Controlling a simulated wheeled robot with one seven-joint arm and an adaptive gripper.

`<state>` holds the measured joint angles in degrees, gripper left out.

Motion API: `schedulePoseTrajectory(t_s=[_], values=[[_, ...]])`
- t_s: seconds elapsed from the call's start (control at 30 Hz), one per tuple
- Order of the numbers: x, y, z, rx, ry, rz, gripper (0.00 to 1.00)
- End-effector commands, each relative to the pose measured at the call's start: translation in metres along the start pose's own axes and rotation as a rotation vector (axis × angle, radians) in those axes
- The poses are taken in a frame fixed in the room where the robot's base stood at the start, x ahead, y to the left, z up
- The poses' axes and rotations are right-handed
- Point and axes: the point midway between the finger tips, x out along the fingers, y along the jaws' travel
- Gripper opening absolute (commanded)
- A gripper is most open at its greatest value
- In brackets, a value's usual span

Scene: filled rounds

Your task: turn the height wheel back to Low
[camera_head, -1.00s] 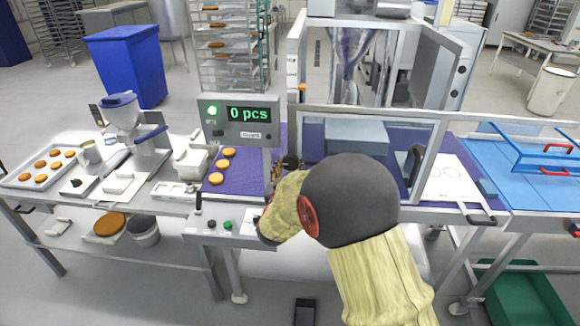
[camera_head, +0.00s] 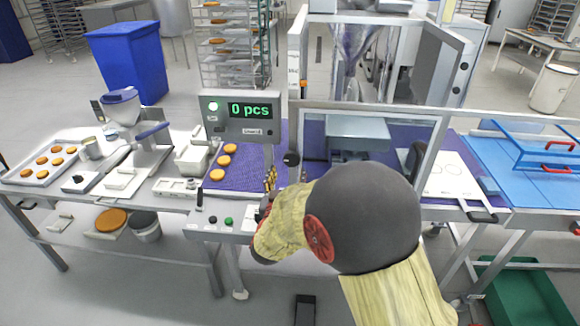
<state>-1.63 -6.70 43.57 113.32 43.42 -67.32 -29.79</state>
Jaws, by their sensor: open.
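A small dark round knob (camera_head: 291,159), which looks like the height wheel, sits on the machine's frame at the left edge of the guarded section. Its markings are too small to read, so I cannot tell its setting. My gripper (camera_head: 270,178) is just left of and below the knob, apart from it, over the right edge of the purple belt (camera_head: 247,170). It is open with nothing visible in it. My own arm hides part of the gripper and the machine's front. The pale grey block (camera_head: 358,130) is inside the guard, behind the clear front.
A display (camera_head: 241,118) reading "0 pcs" stands left of the knob. Several orange rounds (camera_head: 218,175) lie on the belt. Green and black buttons (camera_head: 229,221) are on the front panel. The guard's metal frame (camera_head: 370,107) stands close right of my gripper.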

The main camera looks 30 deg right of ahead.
Motion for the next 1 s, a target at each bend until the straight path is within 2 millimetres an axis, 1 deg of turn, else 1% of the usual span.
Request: schedulePoseTrajectory(t_s=[0.03,0.13,0.23,0.33,0.5,0.97,1.0], values=[[-0.011,-0.002,-0.001,0.001,0.000,-0.004,0.61],[-0.029,-0.001,0.000,0.000,0.000,-0.003,0.61],[-0.041,-0.001,0.000,0.001,0.000,-0.003,0.61],[-0.050,-0.001,0.001,0.000,-0.001,-0.001,0.61],[-0.054,0.000,0.000,0.000,0.000,0.000,0.61],[-0.053,0.000,0.001,0.009,-0.001,0.000,0.61],[-0.054,-0.002,0.005,0.019,-0.016,-0.008,0.61]])
